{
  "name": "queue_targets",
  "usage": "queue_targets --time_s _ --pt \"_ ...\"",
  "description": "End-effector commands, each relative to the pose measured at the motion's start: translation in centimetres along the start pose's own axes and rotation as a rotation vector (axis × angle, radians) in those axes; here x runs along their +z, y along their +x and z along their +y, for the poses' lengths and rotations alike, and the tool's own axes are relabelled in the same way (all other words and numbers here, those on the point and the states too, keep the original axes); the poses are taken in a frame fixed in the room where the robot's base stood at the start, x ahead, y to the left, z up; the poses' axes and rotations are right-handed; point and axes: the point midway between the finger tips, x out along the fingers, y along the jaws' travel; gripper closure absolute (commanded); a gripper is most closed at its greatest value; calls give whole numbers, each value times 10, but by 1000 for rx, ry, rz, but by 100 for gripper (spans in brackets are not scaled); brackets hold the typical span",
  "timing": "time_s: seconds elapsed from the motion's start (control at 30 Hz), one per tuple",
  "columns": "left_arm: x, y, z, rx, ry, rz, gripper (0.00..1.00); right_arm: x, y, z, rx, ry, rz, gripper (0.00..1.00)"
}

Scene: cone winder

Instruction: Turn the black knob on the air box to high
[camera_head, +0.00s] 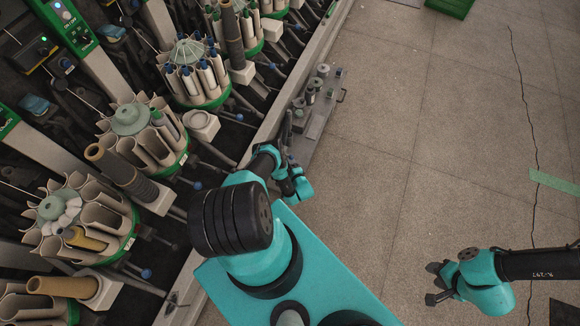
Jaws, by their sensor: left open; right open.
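I cannot make out the air box or its black knob for sure. A small dark box with a yellowish edge and a dark round part (31,52) stands on the machine at the upper left, but its label and setting are too small to read. My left gripper (291,160) is beside the machine's edge rail, partly hidden by its own wrist, and it holds nothing that I can see. My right gripper (434,283) is open and empty above the floor at the lower right. Both grippers are far from that dark box.
The winding machine fills the left, with several round cone holders (130,119) and a green switch panel (66,25). A grey bench with small cylinders (318,105) stands beside the rail (290,77).

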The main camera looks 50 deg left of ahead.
Motion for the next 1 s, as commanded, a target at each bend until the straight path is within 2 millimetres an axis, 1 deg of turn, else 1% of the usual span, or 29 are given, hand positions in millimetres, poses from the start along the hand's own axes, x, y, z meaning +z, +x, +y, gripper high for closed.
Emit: queue_targets --time_s 0.07,0.57,0.83,1.0 --pt "0 0 0 0 0 0 36 0 0 0 0 0 0 57" --pt "0 0 0 0 0 0 84 0 0 0 0 0 0 57" --pt "0 0 -1 10 11 0 85 0 0 0 0 0 0 57" --pt "-1 0 -1 46 45 1 85 0 0 0 0 0 0 57"
